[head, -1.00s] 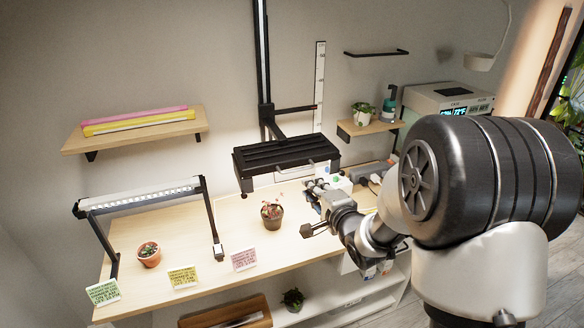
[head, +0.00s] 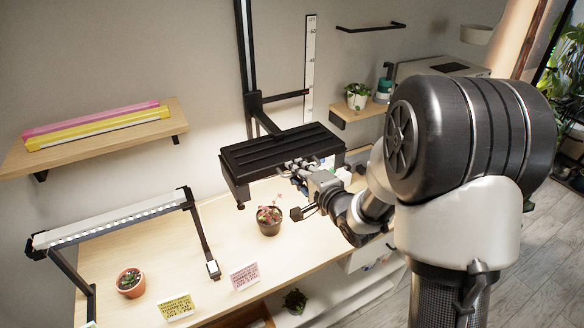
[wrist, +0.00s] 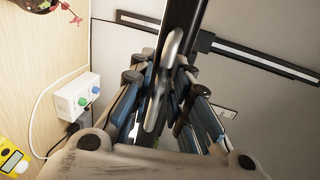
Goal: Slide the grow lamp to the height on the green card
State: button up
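The grow lamp is a black panel (head: 262,152) on an arm from a tall black wall rail (head: 246,60). A grey handle (wrist: 166,85) sits at the lamp's front. My gripper (head: 296,172) is at the lamp's front edge. In the wrist view my gripper (wrist: 160,72) has its fingers on both sides of the handle, with gaps still showing, so it looks open.
A yellow card (head: 176,307) and a pink card (head: 244,276) stand along the table's front. A potted plant (head: 269,226) stands below the lamp. A white control box with knobs (wrist: 76,98) is near the gripper.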

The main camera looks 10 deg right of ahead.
jog(key=shift+s, duration=0.1)
grip_shut()
dwell(0.6)
